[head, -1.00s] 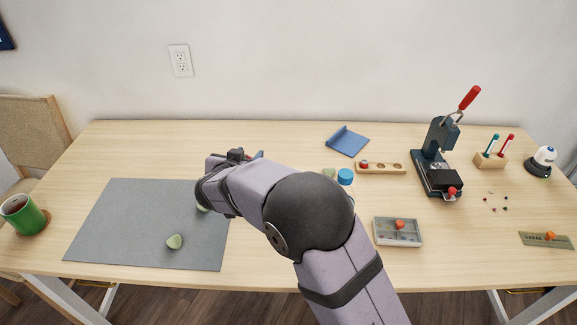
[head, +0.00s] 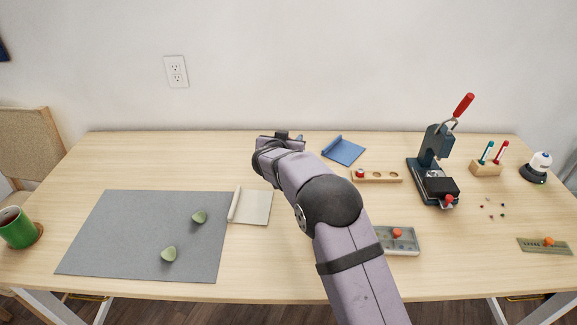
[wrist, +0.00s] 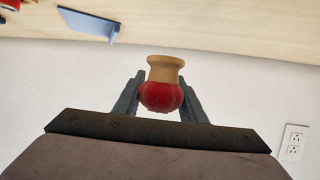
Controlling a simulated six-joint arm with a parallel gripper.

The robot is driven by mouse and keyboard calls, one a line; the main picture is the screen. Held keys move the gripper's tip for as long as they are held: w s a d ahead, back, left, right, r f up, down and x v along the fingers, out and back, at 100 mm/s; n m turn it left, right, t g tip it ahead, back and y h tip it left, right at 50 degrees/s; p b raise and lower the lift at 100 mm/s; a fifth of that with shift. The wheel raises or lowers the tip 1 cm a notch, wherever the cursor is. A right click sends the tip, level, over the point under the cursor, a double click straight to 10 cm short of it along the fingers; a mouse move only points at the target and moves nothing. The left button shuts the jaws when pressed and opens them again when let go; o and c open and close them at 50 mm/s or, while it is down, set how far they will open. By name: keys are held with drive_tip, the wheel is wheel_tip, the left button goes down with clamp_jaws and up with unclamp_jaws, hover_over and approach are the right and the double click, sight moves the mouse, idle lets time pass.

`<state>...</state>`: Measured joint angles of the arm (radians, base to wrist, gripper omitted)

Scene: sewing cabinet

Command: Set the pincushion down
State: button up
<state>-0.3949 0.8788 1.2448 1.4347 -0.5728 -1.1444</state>
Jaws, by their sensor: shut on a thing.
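The pincushion (wrist: 161,95) is a red, ribbed ball on a pale wooden base. In the wrist view it sits between the two grey fingers of my gripper (wrist: 162,77), which is shut on it. That view is turned over: the table (wrist: 230,25) is at the top and the wall below, and the wooden base points toward the table. The pincushion shows against the wall, and I cannot tell its exact height above the table. In the head view my gripper is over the back middle of the table, and my arm hides the pincushion.
A grey mat (head: 120,235) with two green pieces (head: 199,216) (head: 168,254) lies left. A cream folder (head: 252,208) lies beside it. A blue folder (head: 344,151), wooden block (head: 377,176), press (head: 437,170) and divided tray (head: 405,248) are right. Bare table lies behind the mat.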

drive_tip(key=shift+f+b, duration=0.8)
drive_tip(key=shift+f, duration=3.1)
drive_tip(key=shift+f, duration=0.1)
drive_tip(key=o, duration=1.1)
drive_tip(key=shift+o, duration=0.2)
drive_tip(key=shift+s, duration=0.1)
drive_tip(key=v, duration=1.2)
